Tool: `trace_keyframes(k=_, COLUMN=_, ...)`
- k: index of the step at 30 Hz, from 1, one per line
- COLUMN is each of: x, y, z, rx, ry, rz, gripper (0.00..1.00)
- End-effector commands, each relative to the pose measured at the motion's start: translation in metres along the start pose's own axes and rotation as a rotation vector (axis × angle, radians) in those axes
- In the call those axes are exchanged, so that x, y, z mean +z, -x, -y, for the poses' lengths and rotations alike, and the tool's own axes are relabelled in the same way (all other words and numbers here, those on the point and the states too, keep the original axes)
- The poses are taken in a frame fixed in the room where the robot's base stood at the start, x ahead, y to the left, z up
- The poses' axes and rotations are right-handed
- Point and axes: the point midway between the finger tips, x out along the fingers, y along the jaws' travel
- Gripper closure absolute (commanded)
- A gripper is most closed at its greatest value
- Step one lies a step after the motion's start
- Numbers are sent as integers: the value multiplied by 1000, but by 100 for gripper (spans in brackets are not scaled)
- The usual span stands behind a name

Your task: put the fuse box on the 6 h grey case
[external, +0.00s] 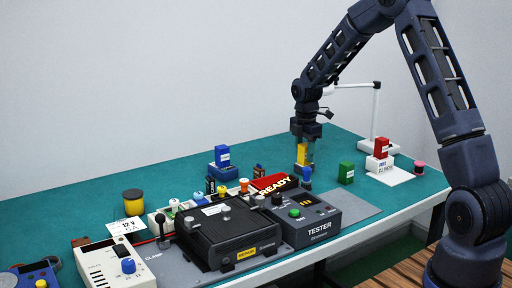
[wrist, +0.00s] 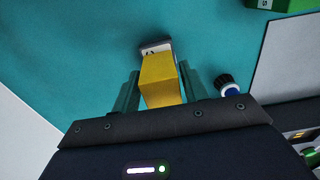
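My gripper (external: 303,146) points down at the back of the teal bench with a yellow box (external: 302,155) between its fingers. In the wrist view the fingers lie along both sides of the yellow box (wrist: 160,78). A small grey case with a white label (wrist: 156,48) shows at the box's far end. In the external view a grey block (external: 303,167) is directly under the box; I cannot tell whether they touch. No readable label shows which box is the fuse box or which case is 6 h.
A green box (external: 346,172) stands to the right, and a blue-capped piece (external: 306,175) is close by. A red box (external: 381,147) sits on a white base by a white stand (external: 375,115). A blue box (external: 222,155) is left. The tester (external: 312,214) is in front.

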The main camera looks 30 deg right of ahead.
Motion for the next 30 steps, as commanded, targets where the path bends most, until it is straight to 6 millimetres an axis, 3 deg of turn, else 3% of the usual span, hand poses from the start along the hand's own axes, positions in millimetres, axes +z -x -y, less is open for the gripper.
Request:
trace_keyframes(k=14, x=0, y=9, z=0, rx=0, ry=-1, rz=0, gripper=46)
trace_keyframes(k=30, x=0, y=102, z=0, rx=2, ry=0, rz=0, gripper=46)
